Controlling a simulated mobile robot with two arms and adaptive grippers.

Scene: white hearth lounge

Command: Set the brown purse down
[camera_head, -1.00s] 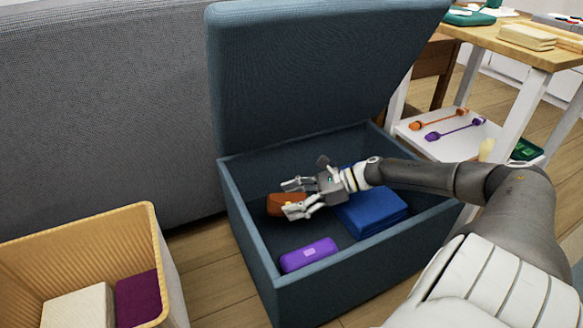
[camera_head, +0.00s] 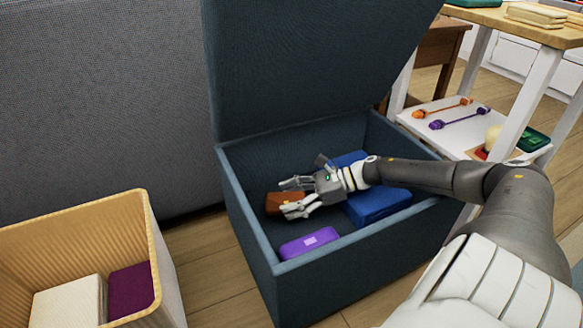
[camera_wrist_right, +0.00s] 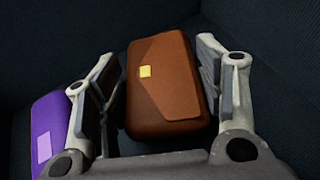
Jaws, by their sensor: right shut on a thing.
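The brown purse (camera_head: 285,203) is inside the open blue storage ottoman (camera_head: 250,238), near its left side. In the right wrist view the purse (camera_wrist_right: 165,85) shows a folded flap and a small yellow clasp, between the two fingers. My right gripper (camera_head: 291,197) is shut on the purse, reaching in over the ottoman's right side. Whether the purse touches the ottoman floor I cannot tell. My left gripper is not in view.
A purple case (camera_head: 309,242) lies in front of the purse, and blue folded items (camera_head: 378,205) lie to its right. The raised lid (camera_head: 315,65) stands behind. A yellow-rimmed bin (camera_head: 150,240) is at left; a shelf table (camera_head: 520,28) stands at right.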

